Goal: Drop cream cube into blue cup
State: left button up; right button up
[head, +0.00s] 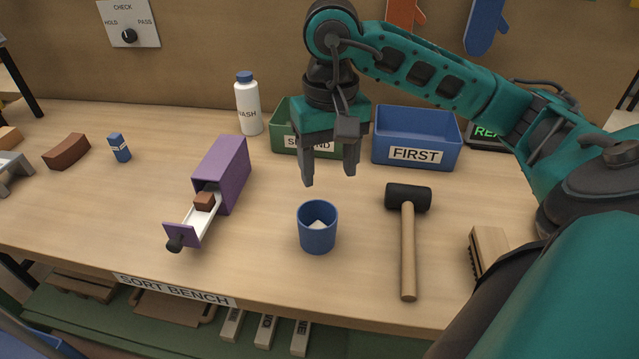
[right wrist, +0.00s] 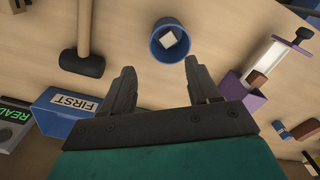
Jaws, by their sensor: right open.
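The blue cup (head: 317,236) stands upright on the bench, in front of my right gripper; it also shows in the right wrist view (right wrist: 157,48). The cream cube (head: 318,225) lies inside the cup, partly hidden by its wall in the head view; the right wrist view shows it clearly inside the rim (right wrist: 169,39). My right gripper (head: 329,180) is open and empty, above the bench behind the cup. Its two fingers show apart in the right wrist view (right wrist: 159,75), with nothing between them. My left gripper is not in view.
A purple box (head: 233,178) with an open drawer holding a brown block (head: 204,201) stands left of the cup. A mallet (head: 408,245) lies to its right. A green bin (head: 285,125), a blue bin (head: 414,125) and a white bottle (head: 248,108) stand behind.

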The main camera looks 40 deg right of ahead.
notch_tip(320, 180, up, 10)
jog(key=p, duration=0.3)
jog(key=shift+r, duration=0.2)
jog(key=shift+s, duration=0.1)
